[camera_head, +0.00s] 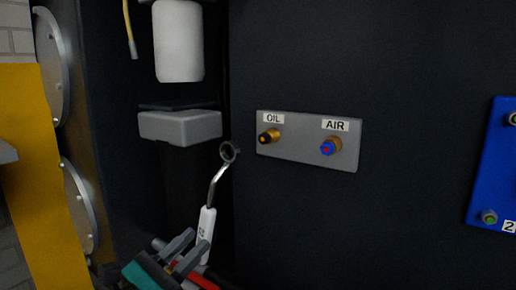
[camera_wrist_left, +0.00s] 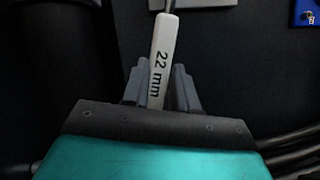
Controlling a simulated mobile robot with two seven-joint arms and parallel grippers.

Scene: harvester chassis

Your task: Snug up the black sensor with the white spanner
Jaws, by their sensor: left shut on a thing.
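The black sensor (camera_head: 268,136) sits under the OIL label on a grey plate (camera_head: 300,153) fixed to the dark chassis wall. My left gripper (camera_head: 190,248) is at the bottom, shut on the white handle of the spanner (camera_head: 206,225). The spanner stands nearly upright, its metal ring end at the top, a little left of the sensor and apart from it in the picture. In the left wrist view the handle (camera_wrist_left: 162,55) reads "22 mm" and sits between the grey fingers of my gripper (camera_wrist_left: 160,85). My right gripper is not in view.
A blue-tipped brass sensor (camera_head: 330,146) sits under the AIR label on the same plate. A grey block (camera_head: 180,126) and a white cylinder (camera_head: 178,42) are at the left. A blue panel (camera_head: 492,165) is at the right edge. The wall below the plate is clear.

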